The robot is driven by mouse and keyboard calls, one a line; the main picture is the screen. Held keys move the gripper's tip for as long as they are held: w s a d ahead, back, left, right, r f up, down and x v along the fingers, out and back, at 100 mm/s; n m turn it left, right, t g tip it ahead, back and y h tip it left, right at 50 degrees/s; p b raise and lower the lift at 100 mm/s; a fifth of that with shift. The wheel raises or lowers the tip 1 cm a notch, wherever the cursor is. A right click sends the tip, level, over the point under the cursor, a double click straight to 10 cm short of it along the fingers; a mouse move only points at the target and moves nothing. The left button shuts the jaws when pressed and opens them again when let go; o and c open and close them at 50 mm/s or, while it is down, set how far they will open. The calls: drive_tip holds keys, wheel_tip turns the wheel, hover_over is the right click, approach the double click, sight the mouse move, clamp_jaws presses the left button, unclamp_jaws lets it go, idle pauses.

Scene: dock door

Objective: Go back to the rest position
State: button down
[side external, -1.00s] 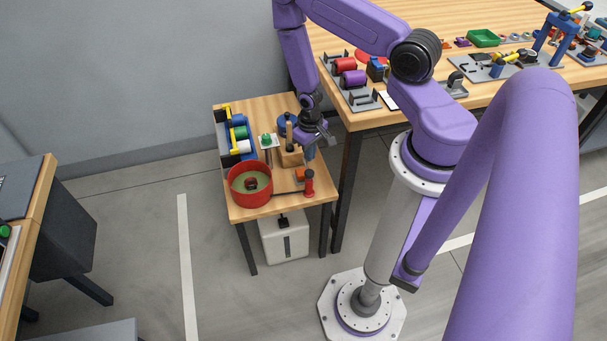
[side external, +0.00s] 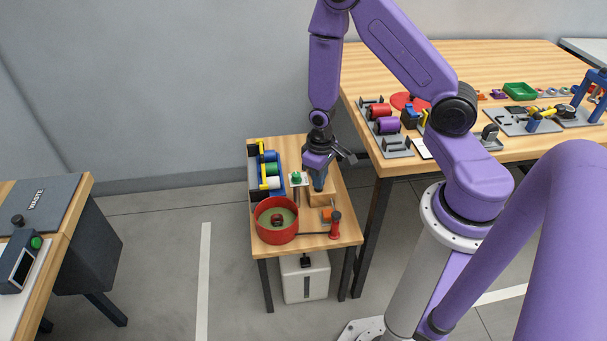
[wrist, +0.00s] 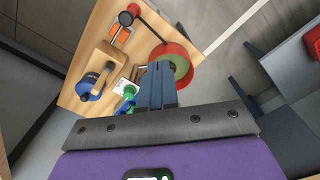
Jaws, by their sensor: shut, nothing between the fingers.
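My gripper (side external: 320,184) hangs over the small wooden side table (side external: 318,240), pointing down above its middle. In the wrist view my gripper (wrist: 158,68) shows its two blue-grey fingers close together, with nothing seen between them. A red round bin (side external: 277,221) with a green inside stands at the table's front left. A wooden block (side external: 322,199) is just below and behind the fingers; whether they touch it cannot be told from this side. In the wrist view the wooden block (wrist: 92,65) lies left of the fingers, apart from them.
A rack of coloured spools (side external: 265,172) is at the side table's back left. A red-topped post (side external: 335,224) stands at its front right. A large workbench (side external: 450,58) with fixtures is on the right. Open floor lies between.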

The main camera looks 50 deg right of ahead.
drive_tip(key=s+a+r+n, duration=0.2)
drive_tip(key=a+r+n, duration=0.1)
drive_tip(key=a+r, duration=0.4)
drive_tip(key=s+a+r+n, duration=0.2)
drive_tip(key=s+r+n, duration=0.6)
drive_tip(key=s+r, duration=0.8)
drive_tip(key=shift+s+r+n, duration=0.3)
drive_tip(key=shift+r, duration=0.05)
